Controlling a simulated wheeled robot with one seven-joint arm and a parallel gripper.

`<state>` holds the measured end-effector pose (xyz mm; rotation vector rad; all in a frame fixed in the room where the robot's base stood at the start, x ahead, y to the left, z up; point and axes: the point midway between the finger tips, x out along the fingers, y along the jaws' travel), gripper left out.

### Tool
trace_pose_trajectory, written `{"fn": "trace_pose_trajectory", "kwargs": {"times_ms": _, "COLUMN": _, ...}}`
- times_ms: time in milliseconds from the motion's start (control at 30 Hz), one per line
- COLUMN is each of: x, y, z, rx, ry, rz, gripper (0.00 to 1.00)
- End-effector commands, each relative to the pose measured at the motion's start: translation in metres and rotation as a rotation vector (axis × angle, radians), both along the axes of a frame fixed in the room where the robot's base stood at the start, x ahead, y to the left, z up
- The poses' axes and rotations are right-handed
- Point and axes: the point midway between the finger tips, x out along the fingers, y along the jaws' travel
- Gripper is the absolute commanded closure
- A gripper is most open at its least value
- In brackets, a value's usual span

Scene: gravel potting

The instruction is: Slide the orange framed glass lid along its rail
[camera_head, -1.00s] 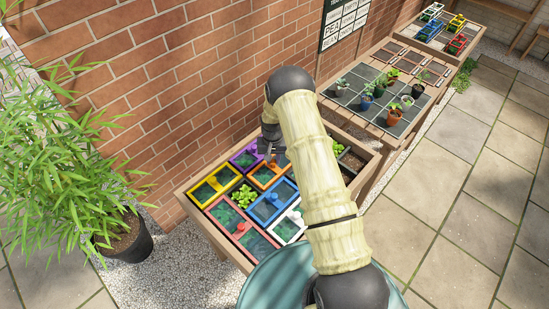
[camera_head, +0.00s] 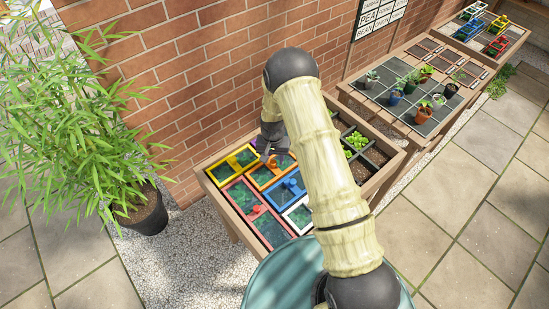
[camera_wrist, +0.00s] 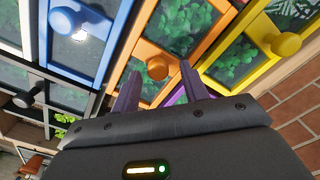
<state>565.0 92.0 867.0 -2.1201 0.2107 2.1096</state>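The orange framed glass lid (camera_head: 263,178) lies in the planting box, between the yellow lid and the blue lid. In the wrist view its orange frame (camera_wrist: 196,46) crosses the middle, with green leaves under the glass. Its round orange knob (camera_wrist: 157,69) shows between my fingertips. My gripper (camera_head: 265,150) is just over the far side of this lid, and its two fingers (camera_wrist: 160,72) are apart with a gap on each side of the knob. I cannot tell how far the tips are above the knob.
The yellow lid (camera_head: 217,171), blue lid (camera_head: 290,199), red lid (camera_head: 240,197) and white lid (camera_head: 291,222) lie close around it. A purple frame shows behind my fingers. The brick wall (camera_head: 170,80) rises close behind the box.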

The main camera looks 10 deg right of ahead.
Motion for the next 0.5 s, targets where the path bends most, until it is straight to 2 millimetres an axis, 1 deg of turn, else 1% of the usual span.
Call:
{"fn": "trace_pose_trajectory", "kwargs": {"times_ms": 333, "x": -0.001, "y": 0.001, "z": 0.001, "rx": -0.001, "ry": 0.003, "rz": 0.004, "gripper": 0.56}}
{"fn": "trace_pose_trajectory", "kwargs": {"times_ms": 500, "x": -0.001, "y": 0.002, "z": 0.014, "rx": -0.001, "ry": 0.003, "rz": 0.006, "gripper": 0.56}}
